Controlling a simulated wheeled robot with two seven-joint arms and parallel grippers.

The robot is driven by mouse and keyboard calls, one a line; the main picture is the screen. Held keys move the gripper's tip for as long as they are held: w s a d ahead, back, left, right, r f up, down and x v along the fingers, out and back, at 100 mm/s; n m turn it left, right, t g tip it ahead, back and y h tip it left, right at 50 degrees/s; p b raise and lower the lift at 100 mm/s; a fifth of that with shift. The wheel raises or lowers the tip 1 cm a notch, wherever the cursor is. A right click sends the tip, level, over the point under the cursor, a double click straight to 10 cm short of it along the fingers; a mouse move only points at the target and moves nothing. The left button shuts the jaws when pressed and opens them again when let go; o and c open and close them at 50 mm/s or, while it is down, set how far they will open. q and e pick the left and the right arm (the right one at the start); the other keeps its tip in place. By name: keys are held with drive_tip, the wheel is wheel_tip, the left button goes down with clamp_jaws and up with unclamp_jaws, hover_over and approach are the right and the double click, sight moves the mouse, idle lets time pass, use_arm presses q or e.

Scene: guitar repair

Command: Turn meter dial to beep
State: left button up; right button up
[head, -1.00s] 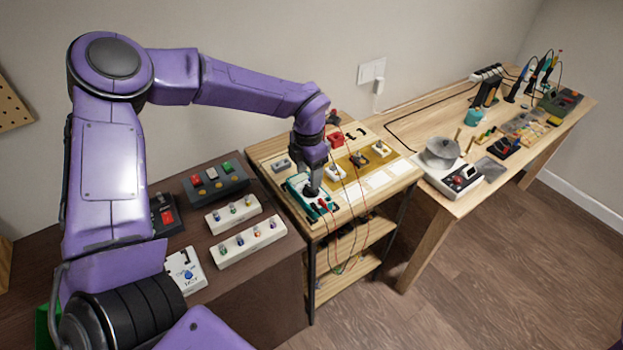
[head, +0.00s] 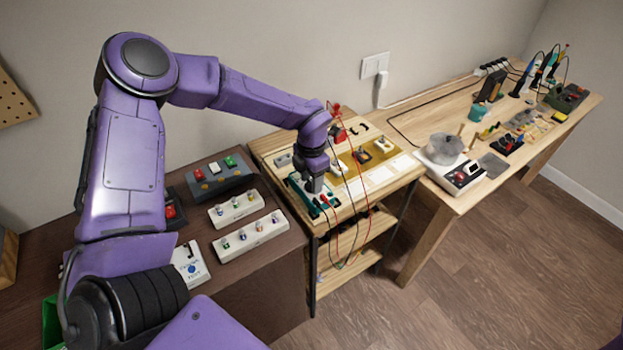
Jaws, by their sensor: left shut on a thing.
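The meter (head: 312,206) is a teal-edged box lying near the front left of the small wooden bench. Red leads run from it. My left gripper (head: 313,187) points down onto the meter's face from above and is shut on its dial. The dial is hidden by the gripper, so its setting cannot be seen. The meter's display cannot be read from here. My right gripper is not in view.
The small bench (head: 400,178) also bears a red block (head: 338,133) and white and dark parts on a yellow mat. Left is a dark table (head: 270,268) with pedals and switch boxes. Right is a long wooden workbench (head: 425,125) with tools. Red leads hang past the bench's front.

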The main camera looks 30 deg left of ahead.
use_arm(q)
drive_tip(key=n+b, duration=0.2)
drive_tip(key=n, duration=0.1)
drive_tip(key=shift+d+f, duration=0.1)
drive_tip(key=shift+f, duration=0.1)
drive_tip(key=n+b, duration=0.3)
drive_tip(key=n, duration=0.1)
drive_tip(key=shift+d+n, duration=0.1)
drive_tip(key=shift+n, duration=0.2)
drive_tip(key=n+b, duration=0.2)
drive_tip(key=n, duration=0.2)
drive_tip(key=shift+b, duration=0.4)
drive_tip(key=shift+r+n+b, duration=0.15)
drive_tip(key=shift+n+b, duration=0.45)
drive_tip(key=shift+n, duration=0.3)
drive_tip(key=shift+d, duration=0.1)
drive_tip(key=o, duration=0.8)
